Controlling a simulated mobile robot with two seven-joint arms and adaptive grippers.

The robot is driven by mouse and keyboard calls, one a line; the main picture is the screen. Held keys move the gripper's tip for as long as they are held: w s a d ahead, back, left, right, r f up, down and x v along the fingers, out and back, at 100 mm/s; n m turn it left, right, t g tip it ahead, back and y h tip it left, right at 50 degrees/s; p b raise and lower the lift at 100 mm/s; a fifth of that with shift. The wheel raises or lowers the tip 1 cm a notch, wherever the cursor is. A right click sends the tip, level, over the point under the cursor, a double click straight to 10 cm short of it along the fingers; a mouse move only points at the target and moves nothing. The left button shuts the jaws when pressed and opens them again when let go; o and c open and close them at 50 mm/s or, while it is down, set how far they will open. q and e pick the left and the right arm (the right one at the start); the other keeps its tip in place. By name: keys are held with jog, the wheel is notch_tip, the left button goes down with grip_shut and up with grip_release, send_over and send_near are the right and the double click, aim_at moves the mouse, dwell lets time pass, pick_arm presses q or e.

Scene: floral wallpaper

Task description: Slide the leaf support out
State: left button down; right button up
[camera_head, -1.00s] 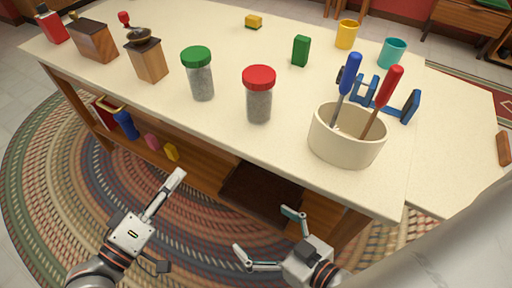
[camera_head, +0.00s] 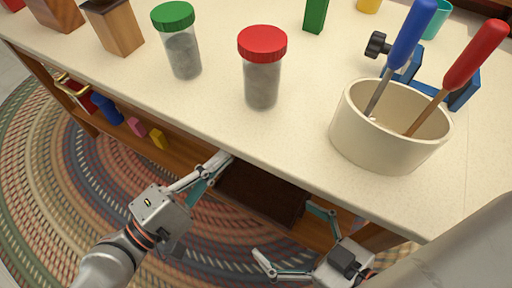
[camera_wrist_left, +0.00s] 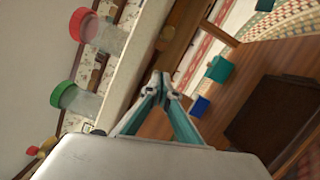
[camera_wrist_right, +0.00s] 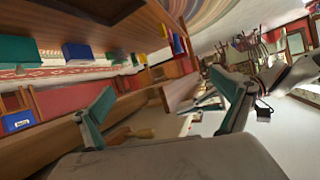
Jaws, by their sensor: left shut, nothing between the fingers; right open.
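A cream-topped wooden table (camera_head: 305,140) fills the middle of the head view. I cannot make out a distinct leaf support; the underside of the top is mostly hidden by its front edge. My left gripper (camera_head: 221,160) is shut and empty, its fingertips at the table's front edge. In the left wrist view its fingers (camera_wrist_left: 161,82) meet beside the wooden edge. My right gripper (camera_head: 287,232) is open and empty, low in front of the table's right part. In the right wrist view its fingers (camera_wrist_right: 175,92) are spread, with nothing between them.
A cream crock (camera_head: 385,155) with a blue-handled and a red-handled tool stands near the front edge. Red-lidded (camera_head: 262,85) and green-lidded (camera_head: 183,55) jars stand left of it. A lower shelf holds a dark brown board (camera_head: 262,190) and small coloured items. A braided rug covers the floor.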

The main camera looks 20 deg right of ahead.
pick_arm(q)
jog(key=shift+s+d+r+p, duration=0.2)
jog(key=shift+d+p, duration=0.2)
jog(key=shift+d, duration=0.75)
jog(key=shift+s+d+r+p, duration=0.2)
jog(key=shift+d+p, duration=0.25)
jog(key=shift+d, duration=0.75)
jog(key=shift+s+d+r+p, duration=0.15)
jog(key=shift+d+p, duration=0.25)
jog(key=shift+d, duration=0.75)
pick_arm(e)
jog(key=shift+s+d+f+n+g+h, duration=0.2)
jog(key=shift+s+d+f+n, duration=0.1)
jog(key=shift+d+f, duration=0.3)
jog(key=shift+s+d+f+n+g+h, duration=0.2)
jog(key=shift+s+d+f+n, duration=0.15)
jog(key=shift+d, duration=0.3)
pick_arm(q)
jog(key=shift+d+r, duration=0.1)
